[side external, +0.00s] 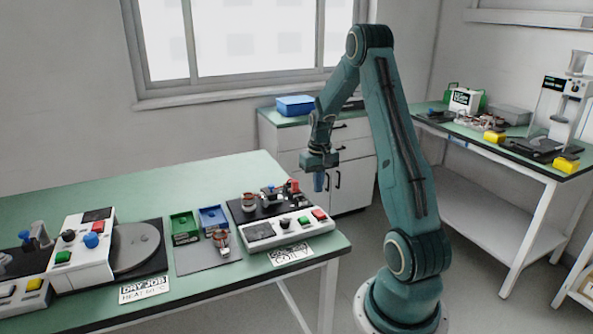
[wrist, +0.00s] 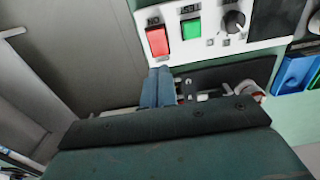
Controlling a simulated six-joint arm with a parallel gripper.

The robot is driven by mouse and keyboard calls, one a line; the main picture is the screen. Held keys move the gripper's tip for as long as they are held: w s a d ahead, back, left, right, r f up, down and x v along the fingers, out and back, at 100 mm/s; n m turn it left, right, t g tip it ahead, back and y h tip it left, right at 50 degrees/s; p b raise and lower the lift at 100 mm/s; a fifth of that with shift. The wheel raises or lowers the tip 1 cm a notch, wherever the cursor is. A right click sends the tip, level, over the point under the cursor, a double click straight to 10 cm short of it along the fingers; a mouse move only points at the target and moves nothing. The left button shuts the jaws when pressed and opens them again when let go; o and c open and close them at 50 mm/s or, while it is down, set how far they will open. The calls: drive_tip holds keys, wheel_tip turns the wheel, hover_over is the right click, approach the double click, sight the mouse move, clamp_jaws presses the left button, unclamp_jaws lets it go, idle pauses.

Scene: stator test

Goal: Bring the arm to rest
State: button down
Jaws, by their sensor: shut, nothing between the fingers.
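My gripper (side external: 319,182) hangs at the end of my green arm, pointing down near the right end of the green-topped table (side external: 250,172). It is beside the coil test station (side external: 285,228), raised above its level. In the wrist view my gripper's blue-grey fingers (wrist: 158,88) are together with nothing between them. Beyond them in that view is the station's white panel with a red button (wrist: 157,41), a green button (wrist: 191,29) and a black knob (wrist: 234,21). Part of the station is hidden behind my gripper there.
A green bin (side external: 184,228) and a blue bin (side external: 213,218) stand left of the station, with a wound part (side external: 221,241) on a grey mat. A dry job heater (side external: 134,248) is farther left. Drawers (side external: 345,165) and a back bench (side external: 470,135) stand behind.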

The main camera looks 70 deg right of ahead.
idle(0.3)
drive_tip(key=w+a+r+n+t+h, duration=0.1)
drive_tip(key=w+a+r+n+t, duration=0.2)
drive_tip(key=a+r, duration=1.5)
drive_tip(key=s+a+r+n+t, duration=0.1)
drive_tip(key=s+a+n, duration=0.2)
drive_tip(key=s+a, duration=0.3)
drive_tip(key=s+a+r+n+t+y, duration=0.1)
drive_tip(key=s+a+n, duration=0.2)
drive_tip(key=a, duration=0.9)
drive_tip(key=shift+s+r+t, duration=0.2)
drive_tip(key=shift+s+t, duration=0.1)
drive_tip(key=shift+s, duration=1.55)
